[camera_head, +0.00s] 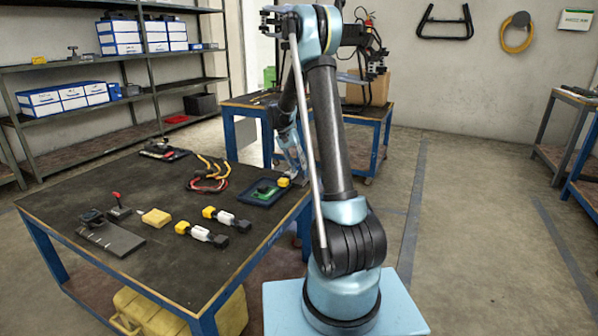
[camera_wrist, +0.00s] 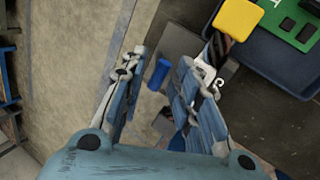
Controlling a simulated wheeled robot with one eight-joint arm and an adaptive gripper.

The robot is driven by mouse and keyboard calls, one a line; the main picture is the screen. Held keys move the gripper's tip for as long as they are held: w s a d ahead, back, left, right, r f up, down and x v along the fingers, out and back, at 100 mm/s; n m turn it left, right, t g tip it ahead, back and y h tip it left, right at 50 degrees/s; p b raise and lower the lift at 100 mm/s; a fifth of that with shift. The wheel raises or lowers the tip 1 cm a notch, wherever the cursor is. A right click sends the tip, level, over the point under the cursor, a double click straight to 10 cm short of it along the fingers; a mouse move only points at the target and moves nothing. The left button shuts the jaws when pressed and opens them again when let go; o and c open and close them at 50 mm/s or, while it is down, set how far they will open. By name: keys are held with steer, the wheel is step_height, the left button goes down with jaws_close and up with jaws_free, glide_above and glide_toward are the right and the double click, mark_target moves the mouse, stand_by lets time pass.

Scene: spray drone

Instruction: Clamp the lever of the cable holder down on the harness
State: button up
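A yellow connector (camera_wrist: 238,18) with a dark braided cable (camera_wrist: 216,50), apparently the harness, lies at the tray's edge in the wrist view. The cable runs down behind my right finger. A small blue cylinder (camera_wrist: 158,74), apparently the lever of the cable holder, shows between my fingers beside a grey plate (camera_wrist: 180,42); the holder's body is mostly hidden. My gripper (camera_wrist: 156,88) is open, with a wide gap and nothing clasped. In the head view my gripper (camera_head: 297,165) hangs at the table's right edge, beside the yellow connector (camera_head: 283,182).
A dark blue tray (camera_head: 247,197) with a green board (camera_head: 266,189) stands near that edge of the table (camera_head: 130,270). Looped cables (camera_head: 210,178), connector pieces (camera_head: 225,218), a yellow block (camera_head: 156,218) and a red-knobbed device (camera_head: 119,208) lie farther left. Open floor lies to the right.

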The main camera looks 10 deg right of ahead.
steer(key=shift+v, duration=2.8)
steer(key=shift+w, duration=0.1)
